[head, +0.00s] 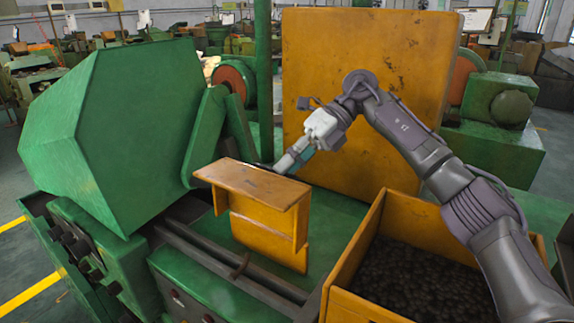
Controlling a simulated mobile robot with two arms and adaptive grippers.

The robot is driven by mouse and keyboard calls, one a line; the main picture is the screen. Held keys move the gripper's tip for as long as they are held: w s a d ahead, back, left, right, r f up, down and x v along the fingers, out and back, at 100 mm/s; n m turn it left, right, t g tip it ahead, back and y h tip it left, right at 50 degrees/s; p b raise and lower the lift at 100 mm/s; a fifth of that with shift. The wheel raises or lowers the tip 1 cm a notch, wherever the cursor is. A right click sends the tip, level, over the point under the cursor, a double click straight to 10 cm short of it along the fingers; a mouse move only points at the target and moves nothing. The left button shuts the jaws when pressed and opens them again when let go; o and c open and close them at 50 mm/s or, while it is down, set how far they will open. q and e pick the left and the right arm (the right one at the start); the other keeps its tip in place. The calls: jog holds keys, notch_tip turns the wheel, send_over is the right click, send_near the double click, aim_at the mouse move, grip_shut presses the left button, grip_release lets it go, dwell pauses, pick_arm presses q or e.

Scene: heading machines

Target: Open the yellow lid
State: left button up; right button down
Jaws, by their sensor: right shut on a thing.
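The yellow lid (255,185) is the small worn orange-yellow piece in the middle of the head view, with a flat top plate and an upright panel below it. It sits on the green machine. My right gripper (268,166) reaches in from the right and is shut on the lid at the far edge of its top plate. The fingertips are partly hidden behind that edge. My left gripper is not in view.
A large upright yellow panel (310,75) stands behind my right arm. A yellow bin (357,245) of dark small parts is at the lower right. A big green housing (130,130) fills the left. Dark rails (225,262) run in front of the lid.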

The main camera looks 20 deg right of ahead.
jog(key=shift+s+f, duration=0.1)
jog(key=shift+f, duration=0.65)
jog(key=c, duration=1.3)
grip_release()
jog(key=shift+o, duration=0.6)
jog(key=shift+a+r, duration=0.1)
jog(key=shift+r, duration=0.1)
jog(key=v, duration=1.2)
jog(key=shift+w, duration=0.25)
jog(key=shift+a, duration=0.1)
